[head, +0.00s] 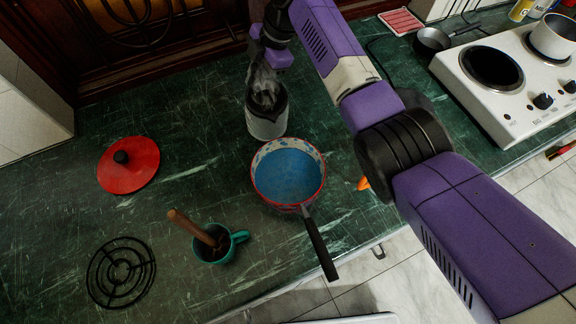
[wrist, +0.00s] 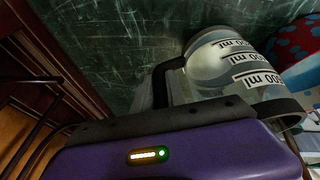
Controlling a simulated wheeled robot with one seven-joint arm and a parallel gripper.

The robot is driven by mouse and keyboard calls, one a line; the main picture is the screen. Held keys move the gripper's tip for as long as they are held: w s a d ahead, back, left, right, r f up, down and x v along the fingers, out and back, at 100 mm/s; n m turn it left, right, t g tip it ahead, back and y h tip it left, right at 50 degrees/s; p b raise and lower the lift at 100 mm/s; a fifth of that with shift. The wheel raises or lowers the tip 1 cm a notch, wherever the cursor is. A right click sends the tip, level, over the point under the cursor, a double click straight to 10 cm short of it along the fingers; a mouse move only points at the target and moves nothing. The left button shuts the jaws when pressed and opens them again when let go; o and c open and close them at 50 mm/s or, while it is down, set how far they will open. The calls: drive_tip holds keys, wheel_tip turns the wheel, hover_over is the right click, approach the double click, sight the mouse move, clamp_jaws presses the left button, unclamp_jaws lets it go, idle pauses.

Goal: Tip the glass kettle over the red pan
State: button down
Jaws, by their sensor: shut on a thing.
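The glass kettle (head: 267,112) is behind the red pan in the head view, just up and left of it. It is clear with a pale lower part, and ml marks show on it in the wrist view (wrist: 222,62). My gripper (head: 268,60) is shut on the kettle, at its dark handle (wrist: 166,80). The fingertips are largely hidden. I cannot tell whether the kettle touches the counter. The red pan (head: 290,176) has a red rim, a blue inside and a dark handle pointing to the front. Its spotted red side shows in the wrist view (wrist: 293,42).
A red lid (head: 129,165) lies at left, with a black trivet (head: 121,272) in front. A teal mug (head: 222,246) with a brown stick stands left of the pan. A white stove (head: 510,80) is at right. Green counter (head: 200,120) is clear left of the kettle.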

sight(252, 67)
drive_tip(key=shift+w+a+f+g+b, duration=0.15)
drive_tip(key=shift+f+g+b, duration=0.3)
drive_tip(key=shift+b, duration=1.1)
drive_tip(key=shift+w+d+f+g+b, duration=0.1)
drive_tip(key=shift+w+f+g+b, duration=0.15)
drive_tip(key=shift+f+b, duration=0.85)
drive_tip(key=shift+r+b, duration=0.4)
drive_tip(key=shift+b, duration=0.5)
drive_tip(key=b, duration=0.2)
drive_tip(key=shift+w+f+b, duration=0.15)
drive_tip(key=shift+f+b, duration=0.05)
drive_tip(key=shift+b, duration=0.1)
drive_tip(key=b, duration=0.3)
drive_tip(key=shift+a+g, duration=0.1)
drive_tip(key=shift+g, duration=0.3)
drive_tip(key=shift+h, duration=0.3)
wheel_tip(252, 67, up, 6)
drive_tip(key=p, duration=0.4)
drive_tip(key=shift+r, duration=0.15)
